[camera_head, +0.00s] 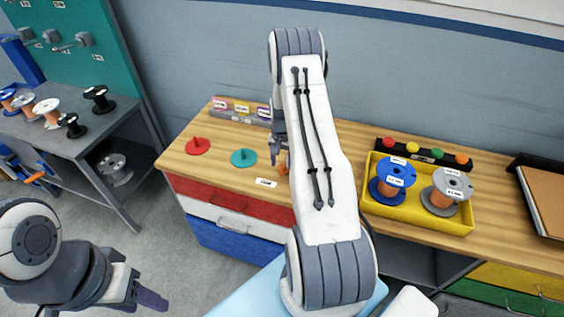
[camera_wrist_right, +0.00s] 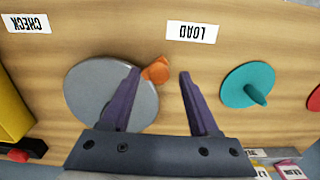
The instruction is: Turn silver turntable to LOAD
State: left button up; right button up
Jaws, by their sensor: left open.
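The silver turntable (camera_wrist_right: 85,95) is a flat grey disc on the wooden bench top in the right wrist view. Its orange handle (camera_wrist_right: 156,71) sits at the disc's edge and also shows in the head view (camera_head: 283,169). The head view hides most of the disc behind my right arm. A white LOAD label (camera_wrist_right: 193,32) lies near the disc, with the handle on the side towards it. My right gripper (camera_wrist_right: 159,73) is open over the disc. The handle appears between its fingertips, closer to the left one; contact is unclear. My left gripper (camera_head: 147,297) is open and empty, low at left.
A teal disc (camera_wrist_right: 236,84) with a peg and a red disc (camera_head: 197,146) are on the bench beside the turntable. A CHECK label (camera_wrist_right: 28,23) is on the other side. A yellow tray (camera_head: 450,222) with spools stands at right. A spool table (camera_head: 70,140) is at left.

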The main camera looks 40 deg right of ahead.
notch_tip(320, 180, up, 10)
jog(key=b, duration=0.2)
jog(key=shift+r, duration=0.25)
jog(key=shift+a, duration=0.1)
dwell(0.4)
